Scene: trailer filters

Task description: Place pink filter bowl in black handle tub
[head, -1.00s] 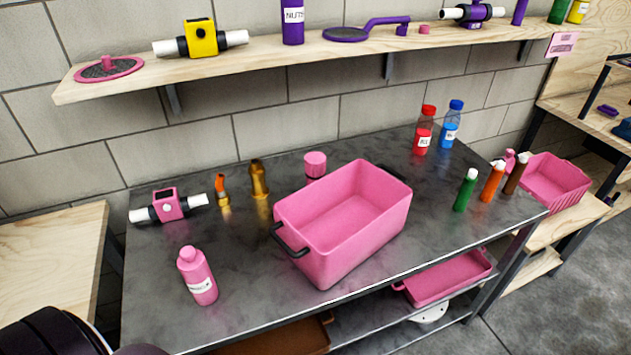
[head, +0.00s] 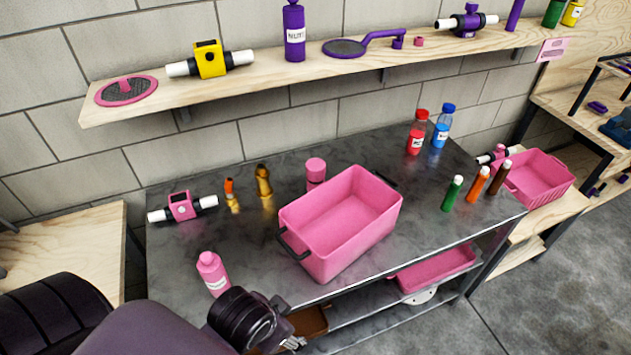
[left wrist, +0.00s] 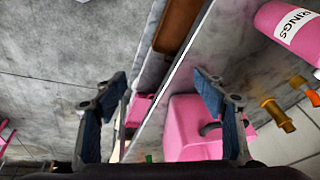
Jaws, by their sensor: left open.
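The pink tub with black handles (head: 308,256) stands upright on the dark metal table, and its visible inside is empty. It also shows in the left wrist view (left wrist: 183,125). A pink cylinder with a rounded cap (head: 316,170), which looks like the filter bowl, stands behind the tub's left back edge, its lower part partly hidden. My left gripper (head: 286,326) is at the table's front edge, in front of the tub and apart from it. In the left wrist view its fingers (left wrist: 162,90) are spread and empty. My right gripper is not in view.
A pink bottle (head: 212,272) stands near my left gripper. A pink filter head (head: 181,206) and orange fittings (head: 264,182) are at the left back. Red (head: 417,132) and blue (head: 442,127) bottles and several tubes are at the right. A shelf (head: 280,80) runs above.

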